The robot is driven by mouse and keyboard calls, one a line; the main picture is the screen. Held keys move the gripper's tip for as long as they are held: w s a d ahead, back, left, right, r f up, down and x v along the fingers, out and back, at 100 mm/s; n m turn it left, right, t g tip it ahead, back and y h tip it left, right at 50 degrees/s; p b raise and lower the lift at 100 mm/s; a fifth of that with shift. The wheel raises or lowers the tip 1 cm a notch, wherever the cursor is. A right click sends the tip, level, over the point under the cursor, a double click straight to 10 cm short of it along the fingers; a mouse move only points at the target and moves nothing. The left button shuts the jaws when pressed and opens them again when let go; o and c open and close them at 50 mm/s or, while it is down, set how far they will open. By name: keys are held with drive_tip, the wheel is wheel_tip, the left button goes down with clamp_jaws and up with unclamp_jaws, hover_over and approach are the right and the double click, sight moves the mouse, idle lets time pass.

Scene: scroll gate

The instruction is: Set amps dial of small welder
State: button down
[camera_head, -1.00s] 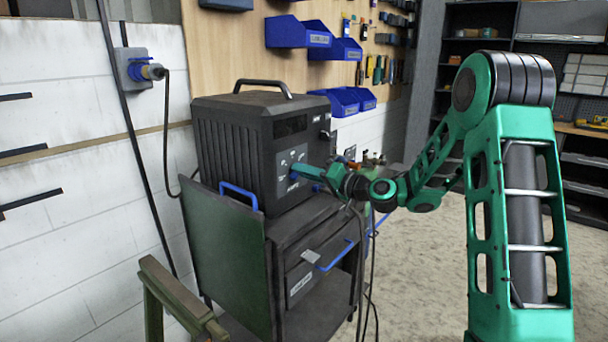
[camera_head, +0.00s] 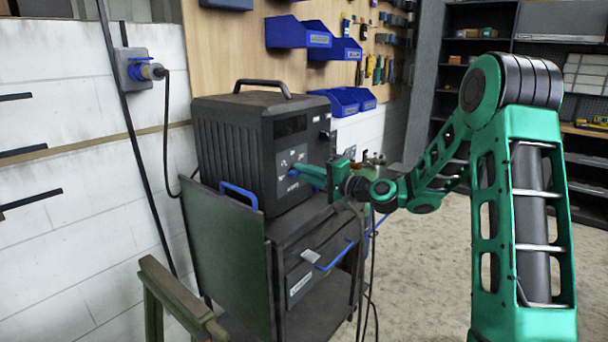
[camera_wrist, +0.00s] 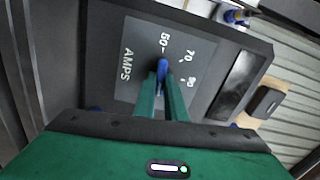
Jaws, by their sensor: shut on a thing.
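The small welder (camera_head: 232,150) is a dark box with a top handle, standing on a dark cart. Its grey front panel (camera_wrist: 200,52) shows the word AMPS and the numbers 50, 70 and one blurred number in the wrist view. The amps dial (camera_wrist: 162,68) is a blue knob on that panel, pointing near the 50 mark. My gripper (camera_wrist: 161,84) is shut on the dial, with its green fingers on either side of it. In the head view my gripper (camera_head: 303,170) reaches the panel from the right. The fingers cover part of the dial.
The cart (camera_head: 320,255) has a blue-handled drawer and a blue side handle (camera_head: 239,192). Cables hang beside its right edge. Blue bins (camera_head: 300,33) hang on the wooden wall board behind. The floor to the right is open.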

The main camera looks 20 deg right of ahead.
drive_tip(key=shift+d+f+m, duration=0.1)
drive_tip(key=shift+f+m, duration=0.05)
drive_tip(key=shift+m, duration=0.65)
drive_tip(key=shift+d+f+m, duration=0.1)
drive_tip(key=shift+m, duration=0.7)
drive_tip(key=c, duration=1.9)
unclamp_jaws()
drive_tip(key=shift+w, duration=0.1)
drive_tip(key=shift+o, duration=0.4)
drive_tip(key=shift+a, duration=0.15)
drive_tip(key=v, duration=1)
drive_tip(key=shift+s+d, duration=0.25)
drive_tip(key=shift+s, duration=0.05)
